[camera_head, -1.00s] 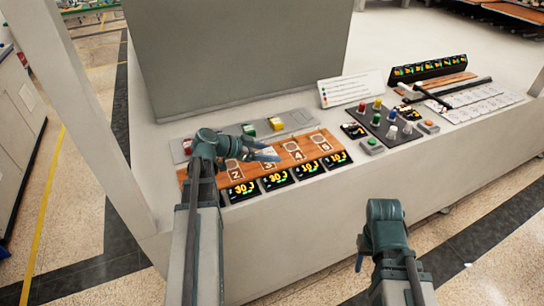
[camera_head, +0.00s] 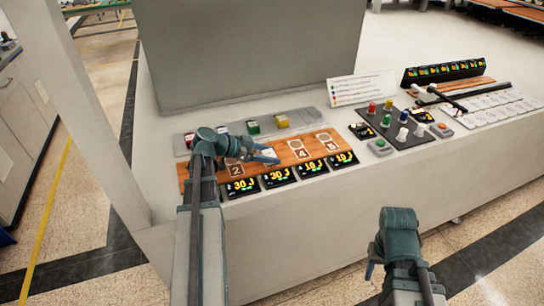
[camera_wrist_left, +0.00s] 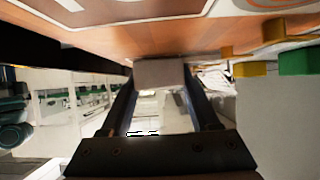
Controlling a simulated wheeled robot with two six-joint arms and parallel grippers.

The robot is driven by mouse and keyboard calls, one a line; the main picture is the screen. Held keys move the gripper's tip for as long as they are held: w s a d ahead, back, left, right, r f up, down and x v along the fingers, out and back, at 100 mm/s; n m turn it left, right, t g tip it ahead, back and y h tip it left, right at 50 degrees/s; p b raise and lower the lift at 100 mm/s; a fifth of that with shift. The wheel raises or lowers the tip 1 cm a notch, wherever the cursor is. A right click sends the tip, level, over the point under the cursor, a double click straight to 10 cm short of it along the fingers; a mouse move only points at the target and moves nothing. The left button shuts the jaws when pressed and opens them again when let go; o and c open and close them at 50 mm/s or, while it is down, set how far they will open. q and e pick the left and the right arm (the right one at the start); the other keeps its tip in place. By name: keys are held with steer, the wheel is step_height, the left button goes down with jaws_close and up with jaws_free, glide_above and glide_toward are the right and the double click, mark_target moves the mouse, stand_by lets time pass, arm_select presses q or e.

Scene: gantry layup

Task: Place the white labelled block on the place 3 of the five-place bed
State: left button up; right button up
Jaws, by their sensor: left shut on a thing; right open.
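The five-place bed (camera_head: 326,136) is a wooden strip with round numbered places; 2, 4 and 5 can be read, and the left end is behind my left arm. My left gripper (camera_head: 268,156) is low over the strip between places 2 and 4, where place 3 lies. In the left wrist view it is shut on the white labelled block (camera_wrist_left: 160,72), which looks pale grey there, close under the wood surface. I cannot tell whether the block touches the bed. Its label is not visible. My right gripper (camera_head: 372,268) is open and empty in front of the bench.
Black displays (camera_head: 279,177) line the bed's front edge. To the right are a dark panel with coloured knobs (camera_head: 388,107), a white sign (camera_head: 361,89) and a black rod. The bench front is clear.

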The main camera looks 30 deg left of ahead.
arm_select(q)
steer(key=shift+f, duration=0.25)
steer(key=o, duration=1.5)
steer(key=shift+r, duration=0.1)
steer(key=shift+c, duration=0.2)
steer(key=shift+r, duration=0.1)
steer(key=shift+s+a+r, duration=0.1)
steer(key=shift+r, duration=0.2)
steer(key=p+v, duration=0.5)
steer(key=v, duration=0.5)
steer(key=shift+s+a, duration=0.1)
steer(key=shift+s, duration=0.05)
steer(key=shift+s+a+r+p, duration=0.2)
steer(key=shift+s+a+p, duration=0.15)
steer(key=shift+s+p, duration=0.05)
